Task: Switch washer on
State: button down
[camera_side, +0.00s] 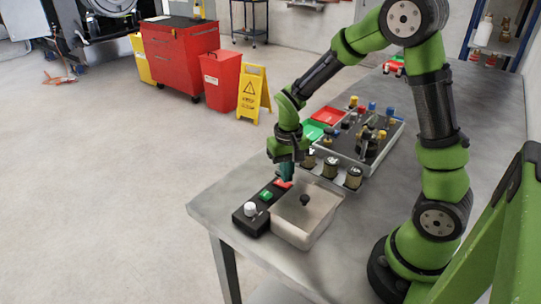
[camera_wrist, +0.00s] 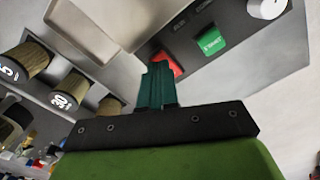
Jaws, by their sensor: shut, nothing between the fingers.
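A black control box (camera_side: 251,216) stands at the table's near-left corner beside a metal basin (camera_side: 322,210). On it are a white knob (camera_side: 250,208), a green button (camera_side: 265,195) and a red button (camera_side: 283,183) in a row. In the wrist view the green button (camera_wrist: 210,41) bears white lettering too small to read, and the red button (camera_wrist: 167,64) is partly hidden. My gripper (camera_side: 287,178) is shut and empty, its teal fingers (camera_wrist: 157,84) pointing down at the red-button end of the box. I cannot tell whether they touch the red button.
A dark round object (camera_side: 304,200) shows in the basin. Several numbered cylinders (camera_side: 330,167) stand in a rack behind it, close to my gripper. Farther back are a grey tray (camera_side: 358,137) of small parts and green and red bins (camera_side: 328,116). Bare tabletop lies right of the basin.

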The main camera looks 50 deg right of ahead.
jog(key=shift+f, duration=0.8)
jog(key=shift+r, duration=3.55)
jog(key=s+a+r+n+t+y, duration=0.2)
jog(key=s+a+r+t, duration=0.5)
jog(key=s+r, duration=0.4)
notch_tip(320, 180, up, 2)
jog(key=shift+s+a+r, duration=0.15)
jog(key=shift+s+a, duration=0.25)
